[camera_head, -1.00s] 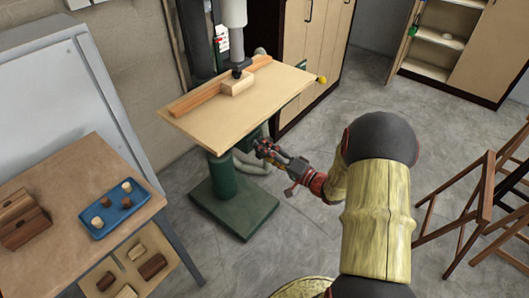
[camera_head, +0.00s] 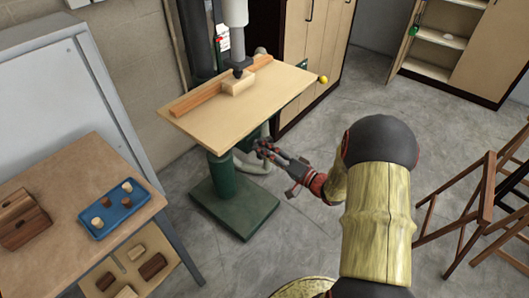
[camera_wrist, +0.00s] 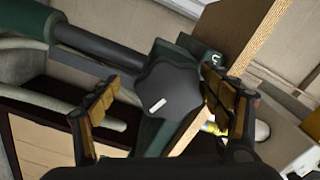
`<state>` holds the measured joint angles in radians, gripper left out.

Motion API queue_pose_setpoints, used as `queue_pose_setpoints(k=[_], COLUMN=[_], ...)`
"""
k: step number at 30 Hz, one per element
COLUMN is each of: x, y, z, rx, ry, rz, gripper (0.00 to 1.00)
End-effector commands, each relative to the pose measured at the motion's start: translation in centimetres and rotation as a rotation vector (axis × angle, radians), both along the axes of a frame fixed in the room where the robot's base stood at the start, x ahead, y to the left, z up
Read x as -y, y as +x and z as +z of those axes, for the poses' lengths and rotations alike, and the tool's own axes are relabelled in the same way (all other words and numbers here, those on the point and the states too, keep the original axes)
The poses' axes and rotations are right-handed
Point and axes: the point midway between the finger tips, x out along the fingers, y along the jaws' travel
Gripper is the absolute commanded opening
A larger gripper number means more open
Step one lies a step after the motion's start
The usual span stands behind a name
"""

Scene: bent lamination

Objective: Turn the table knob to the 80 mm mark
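The table knob (camera_wrist: 170,88) is a dark grey lobed knob with a short white line on its face. It shows in the wrist view on a dark green mount, under the wooden machine table (camera_head: 205,128). My gripper (camera_wrist: 162,105) is open, with one finger to the left of the knob and one to the right. In the head view my gripper (camera_head: 266,150) is just below the table's front right edge, and the knob cannot be made out there. No readable 80 mm mark shows.
A wooden fence (camera_head: 205,90) and a block (camera_head: 237,84) sit on the machine table. A green column and base (camera_head: 236,207) stand below. A workbench with a blue tray (camera_head: 103,222) is at the left. Wooden trestles (camera_head: 485,195) stand at the right.

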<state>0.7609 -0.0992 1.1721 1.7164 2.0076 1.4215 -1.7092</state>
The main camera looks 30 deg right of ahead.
Motion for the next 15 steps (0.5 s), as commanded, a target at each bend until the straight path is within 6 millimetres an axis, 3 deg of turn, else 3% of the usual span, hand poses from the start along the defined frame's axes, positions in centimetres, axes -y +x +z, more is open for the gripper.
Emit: queue_pose_setpoints(k=[1, 8, 15], x=[0.0, 0.2, 1.5], y=[-0.5, -1.0, -4.3], z=[-1.3, -1.2, -0.9], rx=[-0.023, -0.023, -0.019], ry=[0.012, 0.012, 0.009], rz=[-0.009, -0.011, -0.012], gripper=[0.81, 0.81, 0.81])
